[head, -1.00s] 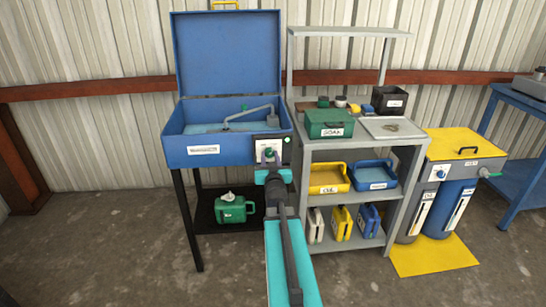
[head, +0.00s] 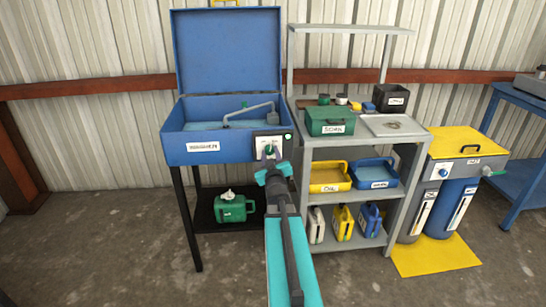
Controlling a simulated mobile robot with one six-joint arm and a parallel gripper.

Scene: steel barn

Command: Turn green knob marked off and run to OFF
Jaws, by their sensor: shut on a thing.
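The green knob (head: 269,149) is on a white plate (head: 265,142) on a dark panel at the right front of the blue parts washer (head: 215,148). My gripper (head: 271,157) reaches up to the knob from below and in front, shut on it. The gripper hides the lower part of the knob and plate. The plate's markings are too small to read, and I cannot tell which mark the knob points at.
A grey shelf (head: 405,152) with bins and bottles stands close on the right. A green jug (head: 233,209) is on the washer's lower shelf. A yellow-topped unit (head: 470,142) stands farther right. The floor in front is clear.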

